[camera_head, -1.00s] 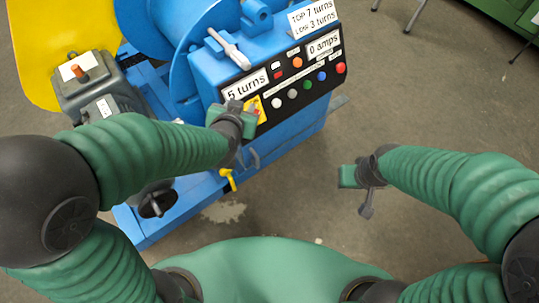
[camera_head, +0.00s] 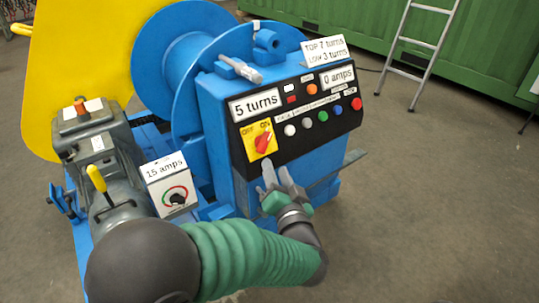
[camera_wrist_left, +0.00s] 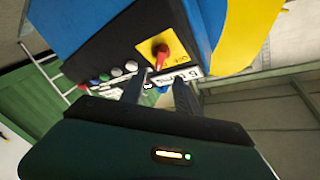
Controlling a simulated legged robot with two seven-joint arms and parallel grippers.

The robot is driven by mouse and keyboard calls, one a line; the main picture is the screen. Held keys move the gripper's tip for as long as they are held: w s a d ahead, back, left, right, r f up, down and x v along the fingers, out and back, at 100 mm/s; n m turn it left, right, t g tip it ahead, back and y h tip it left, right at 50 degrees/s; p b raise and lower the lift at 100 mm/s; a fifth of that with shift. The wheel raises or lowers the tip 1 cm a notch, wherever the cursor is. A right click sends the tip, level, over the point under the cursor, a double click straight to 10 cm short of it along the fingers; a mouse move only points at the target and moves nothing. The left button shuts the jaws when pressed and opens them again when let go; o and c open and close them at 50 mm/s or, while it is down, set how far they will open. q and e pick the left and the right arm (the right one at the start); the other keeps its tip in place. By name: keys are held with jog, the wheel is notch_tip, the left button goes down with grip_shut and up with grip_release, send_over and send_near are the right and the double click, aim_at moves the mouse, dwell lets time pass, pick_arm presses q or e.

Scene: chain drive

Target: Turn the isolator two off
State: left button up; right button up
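A red rotary switch (camera_head: 263,143) sits on a yellow plate marked OFF and ON, at the left of the black control panel. Its handle is tilted toward the ON side. The left wrist view also shows the red switch (camera_wrist_left: 161,56), just beyond the fingers. My left gripper (camera_head: 275,175) is just below the yellow plate, apart from the switch. In the left wrist view its two dark fingers (camera_wrist_left: 160,88) are spread with nothing between them. My right gripper is out of view. I cannot tell which switch is numbered two.
The blue machine carries a panel with several coloured buttons (camera_head: 323,116) and a "5 turns" sign (camera_head: 255,104). A "15 amps" dial box (camera_head: 172,187) and a yellow-handled lever (camera_head: 96,178) stand left. A ladder (camera_head: 418,55) stands behind. Floor at right is clear.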

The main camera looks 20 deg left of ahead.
aim_at(267, 144)
pick_arm(q)
jog(key=b+x, duration=0.4)
jog(key=x, duration=0.6)
jog(key=shift+w+a+f, duration=0.1)
jog(key=shift+w, duration=0.25)
jog(key=shift+w+a, duration=0.1)
jog(key=shift+w, duration=0.05)
grip_shut()
